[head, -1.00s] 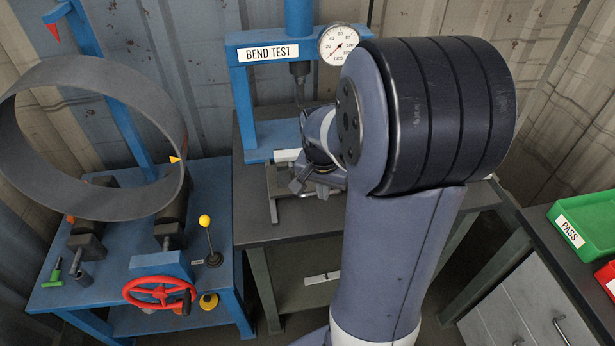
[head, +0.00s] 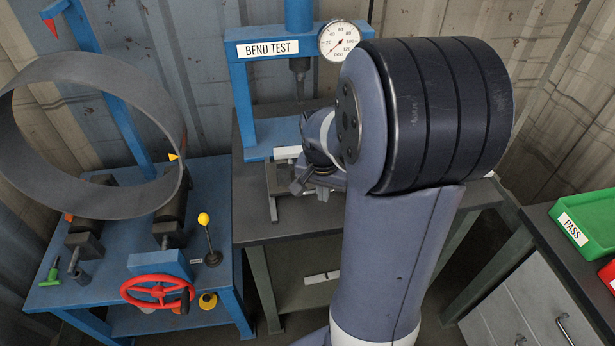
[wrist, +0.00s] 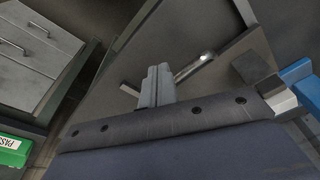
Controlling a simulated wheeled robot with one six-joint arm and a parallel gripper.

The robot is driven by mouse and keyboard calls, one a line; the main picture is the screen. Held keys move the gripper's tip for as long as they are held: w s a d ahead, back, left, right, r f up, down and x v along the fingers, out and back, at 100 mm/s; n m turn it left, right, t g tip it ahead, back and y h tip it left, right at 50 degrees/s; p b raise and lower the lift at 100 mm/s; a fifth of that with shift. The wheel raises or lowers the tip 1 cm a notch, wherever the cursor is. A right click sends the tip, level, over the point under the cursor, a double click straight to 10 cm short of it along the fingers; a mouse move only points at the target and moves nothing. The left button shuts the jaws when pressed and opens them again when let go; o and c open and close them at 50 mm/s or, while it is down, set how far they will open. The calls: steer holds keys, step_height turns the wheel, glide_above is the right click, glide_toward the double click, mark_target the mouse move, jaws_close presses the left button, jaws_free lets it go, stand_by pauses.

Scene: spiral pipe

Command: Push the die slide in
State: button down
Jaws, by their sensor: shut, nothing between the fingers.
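The die slide (head: 286,154) shows in the head view as pale metal on the bench under the blue press, mostly hidden behind my arm. In the head view my gripper (head: 298,186) is low beside the bar, partly hidden by my wrist.
The blue press frame (head: 240,100) with its ram (head: 299,70) and dial gauge (head: 340,42) stands behind. A blue roller stand with a large steel ring (head: 90,205) is at left. A green PASS bin (head: 585,225) is at right. The bench front (head: 250,225) is clear.

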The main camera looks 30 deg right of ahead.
steer(key=shift+f+b, duration=1.3)
steer(key=shift+f, duration=0.55)
steer(key=shift+w+d+r+p, duration=0.1)
steer(key=shift+w+d+p, duration=0.3)
steer(key=shift+w, duration=1.15)
steer(key=shift+w+d+f+p, duration=0.15)
steer(key=shift+w+d, duration=0.35)
steer(key=shift+w, duration=1.05)
steer(key=shift+w+d+r+p, duration=0.15)
steer(key=shift+w+d+p, duration=0.25)
steer(key=shift+w, duration=1.15)
steer(key=shift+w+d+p, duration=0.5)
steer(key=shift+w+p, duration=0.05)
steer(key=shift+w, duration=1.2)
steer(key=shift+w+d+p, duration=0.55)
steer(key=shift+w, duration=1.2)
steer(key=shift+w+d+p, duration=0.5)
steer(key=shift+w+p, duration=0.05)
steer(key=shift+w, duration=1.2)
step_height(320, 180, up, 7)
steer(key=s+p, duration=0.1)
steer(key=p, duration=0.3)
steer(key=shift+s+a, duration=0.15)
steer(key=shift+a, duration=0.05)
